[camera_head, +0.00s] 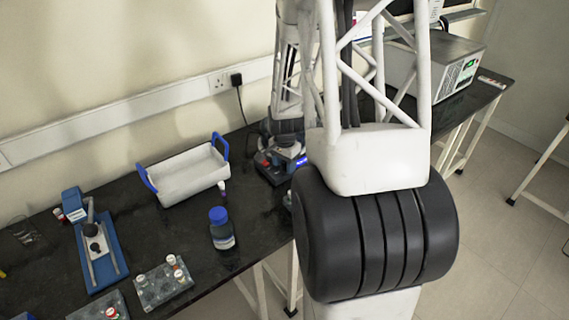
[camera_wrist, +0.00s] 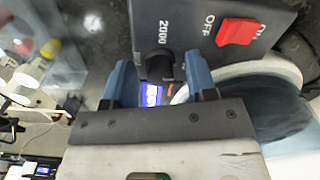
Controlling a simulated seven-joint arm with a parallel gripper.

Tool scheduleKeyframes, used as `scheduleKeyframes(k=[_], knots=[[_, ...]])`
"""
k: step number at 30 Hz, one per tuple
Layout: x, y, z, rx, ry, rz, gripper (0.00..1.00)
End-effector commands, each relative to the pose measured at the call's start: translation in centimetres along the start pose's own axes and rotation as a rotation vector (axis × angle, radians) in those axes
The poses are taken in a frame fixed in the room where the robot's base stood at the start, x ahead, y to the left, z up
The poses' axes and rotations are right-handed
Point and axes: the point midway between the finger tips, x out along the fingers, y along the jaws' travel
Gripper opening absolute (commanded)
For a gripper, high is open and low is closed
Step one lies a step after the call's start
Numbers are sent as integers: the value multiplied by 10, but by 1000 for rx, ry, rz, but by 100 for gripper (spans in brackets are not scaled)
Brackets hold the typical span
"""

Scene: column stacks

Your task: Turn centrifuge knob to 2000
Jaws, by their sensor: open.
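In the wrist view, the black centrifuge knob (camera_wrist: 161,64) sits on a dark panel (camera_wrist: 185,14) below the printed label 2000. My gripper (camera_wrist: 160,76) is open, with one blue finger on each side of the knob and gaps between them. The knob's pointer direction cannot be made out. A red switch (camera_wrist: 238,31) marked OFF and ON is to the right. A lit blue display (camera_wrist: 152,95) shows partly below the knob; its reading is unclear. In the head view, the centrifuge (camera_head: 268,166) is partly hidden by my arm.
On the black bench (camera_head: 190,235), a white tray with blue handles (camera_head: 187,176) and a blue-capped bottle (camera_head: 221,229) stand left of the centrifuge. A blue stand (camera_head: 100,245) and vial racks (camera_head: 163,288) are farther left. A grey box device (camera_head: 440,70) is at back right.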

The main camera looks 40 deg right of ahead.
Motion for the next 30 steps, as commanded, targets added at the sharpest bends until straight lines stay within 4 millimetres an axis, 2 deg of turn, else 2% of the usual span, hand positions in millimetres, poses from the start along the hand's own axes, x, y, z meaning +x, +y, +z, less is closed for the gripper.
scheduleKeyframes(k=[6, 7, 16, 30], knots=[[0, 0, 0, 0, 0, 0, 52], [0, 0, 0, 0, 0, 0, 49], [0, 0, 0, 0, 0, 0, 3], [0, 0, 0, -78, 0, 0, 2]])
